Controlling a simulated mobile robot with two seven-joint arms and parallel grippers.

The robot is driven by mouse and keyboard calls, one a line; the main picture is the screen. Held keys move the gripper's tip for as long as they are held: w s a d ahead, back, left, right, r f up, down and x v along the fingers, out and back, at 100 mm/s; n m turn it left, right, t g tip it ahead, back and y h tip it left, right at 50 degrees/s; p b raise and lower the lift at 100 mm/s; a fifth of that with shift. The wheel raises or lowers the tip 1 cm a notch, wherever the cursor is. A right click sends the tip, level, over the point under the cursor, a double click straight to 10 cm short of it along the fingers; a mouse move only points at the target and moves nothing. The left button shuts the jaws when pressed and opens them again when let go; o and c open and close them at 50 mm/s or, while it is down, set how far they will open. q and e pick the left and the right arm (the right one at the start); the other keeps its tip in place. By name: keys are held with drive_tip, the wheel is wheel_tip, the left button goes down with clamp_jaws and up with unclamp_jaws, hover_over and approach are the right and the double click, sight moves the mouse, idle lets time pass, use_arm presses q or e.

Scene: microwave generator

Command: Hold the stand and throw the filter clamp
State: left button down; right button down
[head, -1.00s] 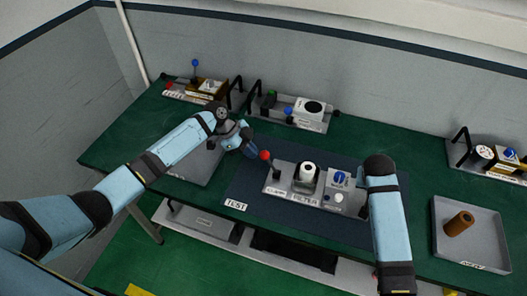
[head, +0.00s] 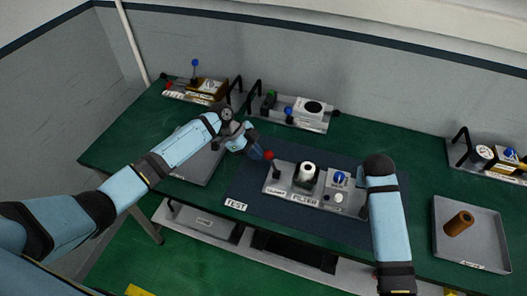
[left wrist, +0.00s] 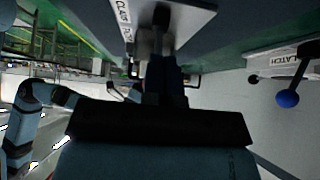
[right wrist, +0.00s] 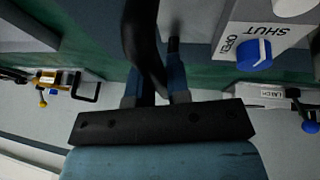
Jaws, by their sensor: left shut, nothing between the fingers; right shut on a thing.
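The filter stand (head: 290,196) sits on the dark test mat, with labels on its front, a white cylinder (head: 307,172) and a blue knob (head: 340,177). At its left end the clamp lever, tipped with a red ball (head: 269,155), leans slightly left. My left gripper (head: 260,154) is shut and empty, right against the left side of the ball; exact contact is hard to tell. In the left wrist view the dark lever (left wrist: 161,16) stands just ahead of its fingers. My right gripper (right wrist: 155,88) is shut on the stand's black handle (right wrist: 142,30), at the stand's right end.
An empty grey tray (head: 205,167) lies under my left forearm. A second tray (head: 467,254) at right holds a brown cylinder (head: 459,223). Other stands with levers and handles line the back: left (head: 205,88), middle (head: 302,114) and right (head: 495,158).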

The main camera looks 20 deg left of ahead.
use_arm(q)
drive_tip(key=shift+d, duration=0.15)
use_arm(e)
drive_tip(key=shift+s+f, duration=0.15)
drive_tip(key=shift+f, duration=0.15)
